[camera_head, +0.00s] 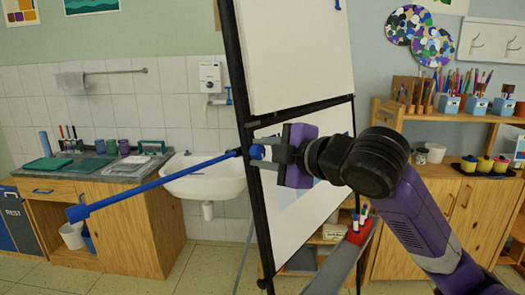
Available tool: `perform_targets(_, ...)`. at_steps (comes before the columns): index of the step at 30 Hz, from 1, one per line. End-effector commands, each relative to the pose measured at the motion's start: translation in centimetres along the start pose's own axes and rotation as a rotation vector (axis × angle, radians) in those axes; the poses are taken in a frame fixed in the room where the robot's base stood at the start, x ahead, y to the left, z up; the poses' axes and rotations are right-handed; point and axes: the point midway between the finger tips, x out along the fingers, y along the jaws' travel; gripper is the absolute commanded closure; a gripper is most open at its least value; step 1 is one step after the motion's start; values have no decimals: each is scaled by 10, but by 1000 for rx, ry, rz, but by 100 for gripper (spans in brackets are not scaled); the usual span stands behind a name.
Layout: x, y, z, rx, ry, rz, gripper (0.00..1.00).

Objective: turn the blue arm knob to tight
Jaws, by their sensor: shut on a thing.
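The blue arm (165,182) is a long thin rod. It slopes down and left from the easel's black left upright to a short blue end piece (78,213). The blue arm knob (256,152) sits at the rod's upper right end, at the upright. My gripper (259,151) comes from the right, across the front of the easel, and its grey fingers are shut on the knob. The fingers and the purple gripper body hide part of the knob. I see no readable tight mark.
The black-framed easel (240,85) holds a white board (295,50). Left are a sink (205,178) and a wooden counter (120,215). Right is a wooden shelf (455,116) with brushes and pots. The floor at lower left is clear.

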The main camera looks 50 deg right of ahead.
Motion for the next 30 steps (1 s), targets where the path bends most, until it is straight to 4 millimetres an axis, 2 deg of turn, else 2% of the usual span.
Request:
perform_targets(9, 0, -1, 0, 111, -5, -28, 100)
perform_targets(25, 1, -2, 2, 131, -8, -32, 100)
perform_targets(26, 1, -2, 1, 131, -8, -32, 64)
perform_targets(28, 1, -1, 1, 130, -8, -31, 50)
perform_targets(30, 0, -1, 1, 130, -7, -30, 48)
